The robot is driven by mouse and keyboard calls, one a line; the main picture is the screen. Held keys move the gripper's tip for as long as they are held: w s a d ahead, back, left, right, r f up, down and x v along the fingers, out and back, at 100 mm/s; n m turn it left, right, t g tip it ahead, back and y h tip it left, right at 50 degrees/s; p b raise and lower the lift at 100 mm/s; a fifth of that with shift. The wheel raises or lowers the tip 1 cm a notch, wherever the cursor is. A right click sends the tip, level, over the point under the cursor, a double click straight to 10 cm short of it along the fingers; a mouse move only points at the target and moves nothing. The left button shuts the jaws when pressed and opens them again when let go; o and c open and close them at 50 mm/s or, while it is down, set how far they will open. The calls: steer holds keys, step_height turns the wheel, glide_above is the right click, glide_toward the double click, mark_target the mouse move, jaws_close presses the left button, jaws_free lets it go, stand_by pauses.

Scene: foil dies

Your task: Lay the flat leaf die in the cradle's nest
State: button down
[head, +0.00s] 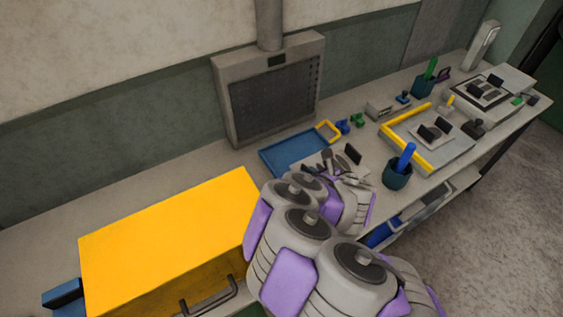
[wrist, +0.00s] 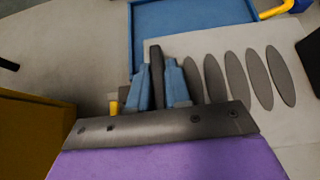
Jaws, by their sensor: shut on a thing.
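My gripper (wrist: 158,70) has two blue fingers shut on a dark upright piece (wrist: 156,62). I cannot tell whether this is the leaf die's grip, as its lower part is hidden by the fingers and the dark bar. To its right, several flat grey leaf-shaped ovals (wrist: 234,76) lie in a row on a pale board (wrist: 215,45). In the head view my gripper (head: 328,166) is over the bench beside the blue tray, partly hidden by my arm. A dark upright block (head: 353,153) stands just right of it. I cannot make out which fixture is the cradle.
A blue tray (head: 292,155) lies behind my gripper. A yellow box (head: 170,235) stands at left. A dark cup with a blue rod (head: 397,176) is close on the right. A grey plate with a yellow angle (head: 405,140) and a further fixture (head: 483,93) lie farther right.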

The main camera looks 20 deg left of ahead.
steer(key=w+a, duration=0.2)
steer(key=a, duration=0.2)
steer(key=w+a, duration=0.2)
steer(key=a, duration=0.2)
steer(key=w+a+f, duration=0.1)
steer(key=w+a, duration=0.2)
steer(key=a, duration=0.1)
steer(key=shift+f, duration=0.1)
steer(key=shift+w+a+f, duration=0.1)
steer(key=shift+a+f, duration=0.1)
steer(key=shift+a, duration=0.05)
step_height(320, 180, down, 3)
steer(key=shift+f+b, duration=0.1)
steer(key=shift+b, duration=0.5)
steer(key=shift+d, duration=0.25)
steer(key=c, duration=1.1)
jaws_free()
steer(key=shift+a, duration=0.15)
